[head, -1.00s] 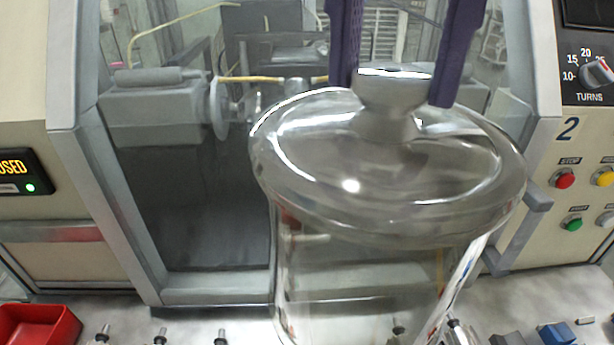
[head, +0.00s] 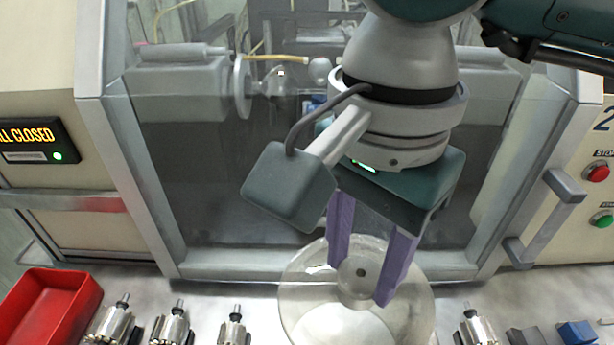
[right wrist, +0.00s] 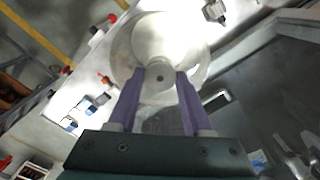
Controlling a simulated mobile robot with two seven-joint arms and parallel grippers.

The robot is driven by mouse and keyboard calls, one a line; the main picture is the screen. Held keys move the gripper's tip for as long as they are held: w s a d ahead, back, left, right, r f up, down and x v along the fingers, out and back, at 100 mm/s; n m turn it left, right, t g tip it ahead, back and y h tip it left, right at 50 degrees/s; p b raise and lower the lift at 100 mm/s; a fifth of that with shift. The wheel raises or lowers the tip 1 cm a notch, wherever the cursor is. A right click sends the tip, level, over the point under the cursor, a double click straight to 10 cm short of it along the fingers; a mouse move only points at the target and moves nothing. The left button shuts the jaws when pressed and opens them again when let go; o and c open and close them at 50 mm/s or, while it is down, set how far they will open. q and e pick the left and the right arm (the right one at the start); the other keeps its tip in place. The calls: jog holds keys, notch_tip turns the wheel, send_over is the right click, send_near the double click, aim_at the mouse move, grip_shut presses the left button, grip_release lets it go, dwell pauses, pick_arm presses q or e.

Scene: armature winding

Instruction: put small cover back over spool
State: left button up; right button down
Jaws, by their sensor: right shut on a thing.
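The small cover (head: 300,300) is a clear, round, dome-like piece with a knob on top, low over the bench in front of the machine window. My right gripper (head: 362,282) comes down from above and is shut on the cover's knob. In the right wrist view my right gripper (right wrist: 160,76) has a finger on each side of the knob, and the clear cover (right wrist: 197,62) spreads out beyond them. I cannot make out the spool clearly, nor whether the cover touches the bench. My left gripper is out of view.
A red bin (head: 50,305) stands at the left. Several metal armatures (head: 172,325) stand along the bench front, one (head: 474,328) right of the cover. Blue blocks (head: 577,333) lie at the far right. A door handle (head: 545,220) sticks out from the machine front.

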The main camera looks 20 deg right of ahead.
aim_at(350, 323)
notch_tip(350, 323, down, 4)
jog(key=shift+p, duration=0.5)
jog(key=shift+f, duration=0.3)
jog(key=shift+f+b, duration=0.1)
jog(key=shift+b, duration=0.25)
jog(key=shift+c, duration=1.6)
grip_release()
